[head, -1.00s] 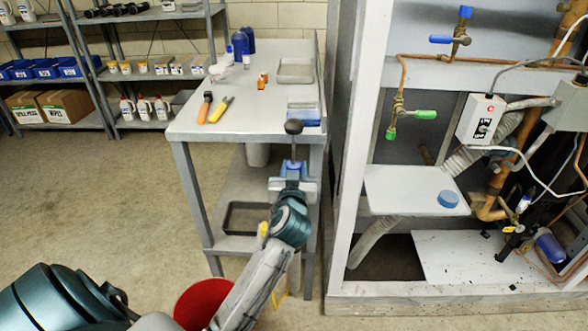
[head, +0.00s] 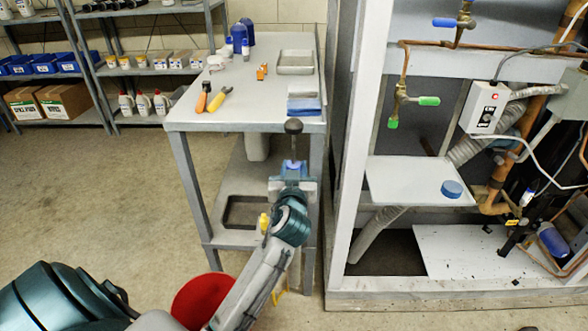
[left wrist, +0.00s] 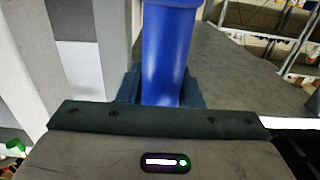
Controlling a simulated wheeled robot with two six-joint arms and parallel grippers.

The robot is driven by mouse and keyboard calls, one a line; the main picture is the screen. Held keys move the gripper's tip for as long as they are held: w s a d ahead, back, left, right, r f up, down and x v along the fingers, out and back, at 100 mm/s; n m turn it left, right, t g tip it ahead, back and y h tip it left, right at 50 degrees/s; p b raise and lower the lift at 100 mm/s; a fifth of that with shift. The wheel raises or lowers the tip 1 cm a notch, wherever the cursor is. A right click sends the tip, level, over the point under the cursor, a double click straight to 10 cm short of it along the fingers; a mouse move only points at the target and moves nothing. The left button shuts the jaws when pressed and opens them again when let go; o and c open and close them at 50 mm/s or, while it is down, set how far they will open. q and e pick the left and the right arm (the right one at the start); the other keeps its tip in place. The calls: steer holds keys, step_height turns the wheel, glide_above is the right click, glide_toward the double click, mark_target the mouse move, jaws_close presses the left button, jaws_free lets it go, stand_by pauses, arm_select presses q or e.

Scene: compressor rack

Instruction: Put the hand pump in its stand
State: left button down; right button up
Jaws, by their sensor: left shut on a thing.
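The hand pump has a dark round knob (head: 293,126) on a thin rod above a blue body. My left gripper (head: 291,174) is shut on the blue body and holds the pump upright in front of the workbench. In the left wrist view the blue pump body (left wrist: 168,55) stands between the jaws (left wrist: 165,92). A short blue round piece (head: 452,189) sits on the white shelf of the rack at the right; I cannot tell whether it is the stand. My right gripper is not in view.
The workbench (head: 240,105) holds an orange-handled tool (head: 203,98), a yellow-handled tool (head: 220,98), a grey tray (head: 295,66) and blue bottles. The rack's white upright (head: 352,150) stands right of the bench.

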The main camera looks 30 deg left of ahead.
arm_select(q)
steer(key=shift+f+b, duration=2.15)
steer(key=shift+f, duration=0.15)
steer(key=shift+f+b, duration=2.15)
steer(key=shift+f, duration=0.15)
steer(key=shift+f+b, duration=1.05)
steer(key=shift+f, duration=0.2)
